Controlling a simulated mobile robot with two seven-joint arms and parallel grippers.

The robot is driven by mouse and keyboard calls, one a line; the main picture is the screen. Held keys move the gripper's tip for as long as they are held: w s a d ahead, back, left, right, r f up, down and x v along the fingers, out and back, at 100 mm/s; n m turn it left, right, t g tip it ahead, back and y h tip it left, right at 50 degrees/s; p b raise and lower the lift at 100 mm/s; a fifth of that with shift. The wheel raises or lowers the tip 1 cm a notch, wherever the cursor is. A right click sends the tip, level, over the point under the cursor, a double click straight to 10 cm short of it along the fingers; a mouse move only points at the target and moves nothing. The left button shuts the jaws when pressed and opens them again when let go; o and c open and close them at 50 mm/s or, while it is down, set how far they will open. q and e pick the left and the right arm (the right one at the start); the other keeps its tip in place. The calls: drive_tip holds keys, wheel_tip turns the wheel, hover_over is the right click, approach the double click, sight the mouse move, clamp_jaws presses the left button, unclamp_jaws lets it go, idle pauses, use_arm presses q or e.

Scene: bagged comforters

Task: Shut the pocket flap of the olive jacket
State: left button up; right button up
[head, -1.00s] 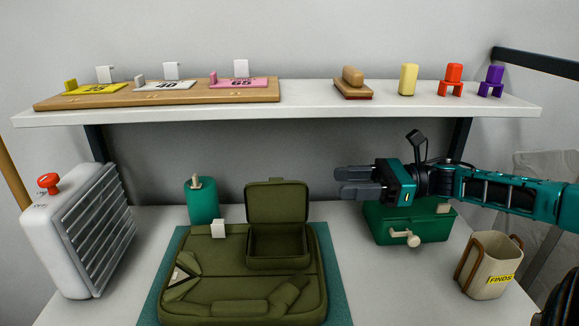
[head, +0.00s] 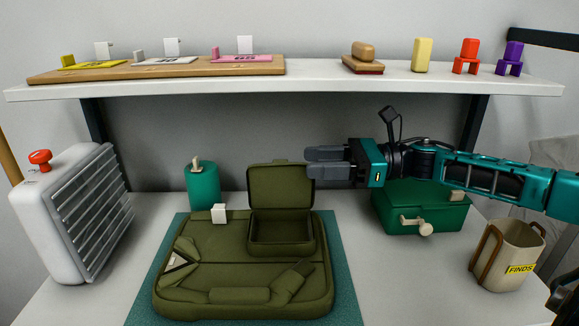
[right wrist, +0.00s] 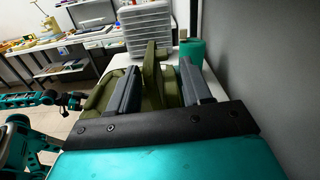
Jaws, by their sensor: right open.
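The olive jacket (head: 205,272) lies folded flat on a teal mat (head: 345,290). Its boxy pocket (head: 282,236) is open, and the pocket flap (head: 278,188) stands upright at the pocket's back edge. My right gripper (head: 311,162) is open, pointing left, with its fingertips at the flap's right edge near the top. In the right wrist view the flap (right wrist: 151,70) shows nearly edge-on between the two spread fingers (right wrist: 158,88); contact cannot be told. A teal arm, likely my left, shows at the left there, with its dark gripper (right wrist: 72,101) small and unclear.
A teal cylinder (head: 202,187) and a white block (head: 219,213) are behind the pocket's left. A green box (head: 405,220) sits under my right arm, with a beige bin (head: 507,256) at right. A white ridged case (head: 75,215) stands left. A shelf (head: 320,83) spans above.

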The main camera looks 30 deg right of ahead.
sight(281, 184)
drive_tip(key=shift+p+x, duration=0.5)
drive_tip(key=shift+x, duration=2.35)
drive_tip(key=shift+c, duration=0.4)
clamp_jaws()
